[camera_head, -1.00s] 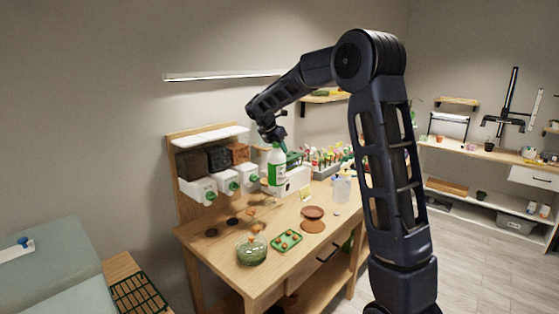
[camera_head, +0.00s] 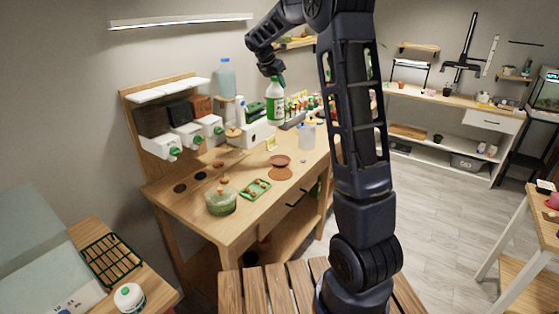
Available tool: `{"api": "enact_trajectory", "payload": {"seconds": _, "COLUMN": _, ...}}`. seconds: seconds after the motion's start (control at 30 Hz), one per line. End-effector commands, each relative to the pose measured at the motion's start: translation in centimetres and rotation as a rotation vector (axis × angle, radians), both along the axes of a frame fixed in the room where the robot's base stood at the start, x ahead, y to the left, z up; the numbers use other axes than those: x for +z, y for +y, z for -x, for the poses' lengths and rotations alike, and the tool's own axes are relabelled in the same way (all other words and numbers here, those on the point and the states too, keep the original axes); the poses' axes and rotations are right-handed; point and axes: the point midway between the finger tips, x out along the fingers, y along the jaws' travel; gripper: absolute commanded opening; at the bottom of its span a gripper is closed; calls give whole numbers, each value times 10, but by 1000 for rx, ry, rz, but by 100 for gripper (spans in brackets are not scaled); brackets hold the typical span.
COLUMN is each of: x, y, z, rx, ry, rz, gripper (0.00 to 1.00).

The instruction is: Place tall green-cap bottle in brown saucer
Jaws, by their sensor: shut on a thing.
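My gripper (camera_head: 272,73) is shut on the tall green-cap bottle (camera_head: 275,106) near its top. The bottle is white with a green label and hangs upright above the wooden workbench, in front of the back of the bench. The jaws cover part of its cap. A brown saucer (camera_head: 279,160) lies on the bench, below the bottle in the picture and apart from it. A flat brown disc (camera_head: 281,174) shows just in front of the saucer; I cannot tell whether they touch.
A green tray (camera_head: 255,189) and a glass bowl (camera_head: 222,203) stand left of the saucer. A clear bottle (camera_head: 307,135) stands to its right. White dispensers (camera_head: 187,137) and a pale blue bottle (camera_head: 225,78) are at the back left. A slatted wooden surface (camera_head: 262,288) is in front.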

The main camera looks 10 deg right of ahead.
Motion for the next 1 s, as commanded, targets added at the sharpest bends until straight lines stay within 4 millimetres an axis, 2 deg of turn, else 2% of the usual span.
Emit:
{"api": "enact_trajectory", "payload": {"seconds": 0.1, "x": 2, "y": -14, "z": -3, "rx": -13, "ry": -1, "rz": -2, "gripper": 0}}
{"api": "enact_trajectory", "payload": {"seconds": 0.27, "x": -5, "y": -21, "z": -5, "rx": -17, "ry": 0, "rz": -1, "gripper": 0}}
{"api": "enact_trajectory", "payload": {"seconds": 0.8, "x": -114, "y": -21, "z": -4, "rx": -15, "ry": 2, "rz": 1, "gripper": 0}}
{"api": "enact_trajectory", "payload": {"seconds": 1.0, "x": -146, "y": -20, "z": -4, "rx": -16, "ry": 1, "rz": 0, "gripper": 0}}
